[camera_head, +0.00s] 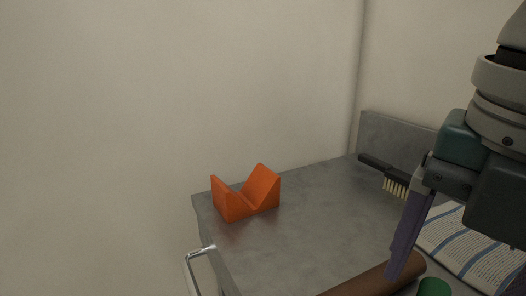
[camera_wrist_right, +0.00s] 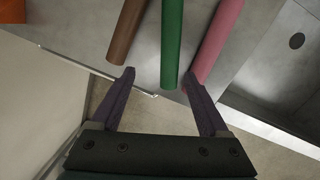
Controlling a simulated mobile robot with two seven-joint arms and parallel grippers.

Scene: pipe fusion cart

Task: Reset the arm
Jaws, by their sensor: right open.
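My right gripper (camera_head: 402,262) reaches down from the right side in the head view, with its purple finger over the cart top beside the brown pipe (camera_head: 375,281). In the right wrist view my right gripper (camera_wrist_right: 159,75) is open, its two purple fingers spread wide. The end of a green pipe (camera_wrist_right: 172,50) lies between and beyond the fingertips. The brown pipe (camera_wrist_right: 127,35) is left of it and a pink pipe (camera_wrist_right: 217,42) right of it. No pipe is clamped. My left gripper is not in view.
An orange V-block (camera_head: 246,194) stands on the grey cart top (camera_head: 310,220) near its far left corner. A metal handle (camera_head: 201,252) sticks out at the cart's left edge. The cart's middle is clear.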

